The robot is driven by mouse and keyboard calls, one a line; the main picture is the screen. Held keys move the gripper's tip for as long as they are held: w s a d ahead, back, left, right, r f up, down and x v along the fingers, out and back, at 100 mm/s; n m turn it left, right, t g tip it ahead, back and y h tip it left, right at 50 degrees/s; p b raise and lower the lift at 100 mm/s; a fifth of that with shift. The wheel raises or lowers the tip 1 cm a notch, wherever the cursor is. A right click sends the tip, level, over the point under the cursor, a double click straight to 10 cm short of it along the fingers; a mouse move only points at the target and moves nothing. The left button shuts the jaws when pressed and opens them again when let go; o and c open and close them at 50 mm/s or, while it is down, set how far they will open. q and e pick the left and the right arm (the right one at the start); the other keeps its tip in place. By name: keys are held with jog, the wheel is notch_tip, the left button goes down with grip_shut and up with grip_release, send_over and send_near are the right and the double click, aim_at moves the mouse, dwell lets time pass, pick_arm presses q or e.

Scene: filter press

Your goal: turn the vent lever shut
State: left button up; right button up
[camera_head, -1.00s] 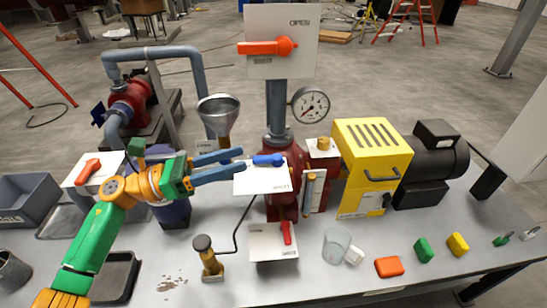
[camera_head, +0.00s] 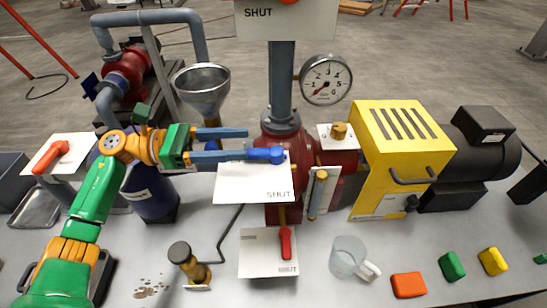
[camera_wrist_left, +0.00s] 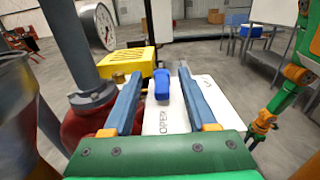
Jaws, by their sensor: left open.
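A blue lever (camera_head: 265,154) sits on a white plate (camera_head: 240,190) in the middle, its handle pointing left towards my gripper; SHUT is printed at the plate's lower right. In the left wrist view the blue lever (camera_wrist_left: 162,84) stands between my fingers, with OPEN on the plate's near part. My left gripper (camera_head: 247,145) is open, level with the handle, its fingers either side of it; contact cannot be told. Other levers are red: one on the lower plate (camera_head: 285,243) and one on the left plate (camera_head: 50,156). No vent label is readable.
A metal funnel (camera_head: 203,90) stands close behind my left gripper. A gauge (camera_head: 325,80), a yellow housing (camera_head: 400,150) and a clear jug (camera_head: 346,257) are to the right. A brass-coloured fitting (camera_head: 188,264) stands in front. The front right bench holds coloured blocks.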

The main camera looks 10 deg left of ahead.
aim_at(270, 151)
pick_arm(q)
jog(key=d, duration=0.2)
jog(key=w+d+f+p, duration=0.1)
jog(key=d, duration=0.1)
jog(key=d+f+p, duration=0.1)
jog(key=d, duration=0.1)
jog(key=shift+w+f, duration=0.1)
jog(key=shift+w, duration=0.25)
jog(key=shift+w+d+f, duration=0.15)
jog(key=shift+d+f, duration=0.05)
jog(key=shift+d, duration=0.3)
jog(key=shift+a+f, duration=0.1)
jog(key=shift+c, duration=0.2)
pick_arm(e)
jog(key=shift+s+r, duration=0.1)
jog(key=shift+r, duration=0.35)
pick_arm(q)
grip_shut()
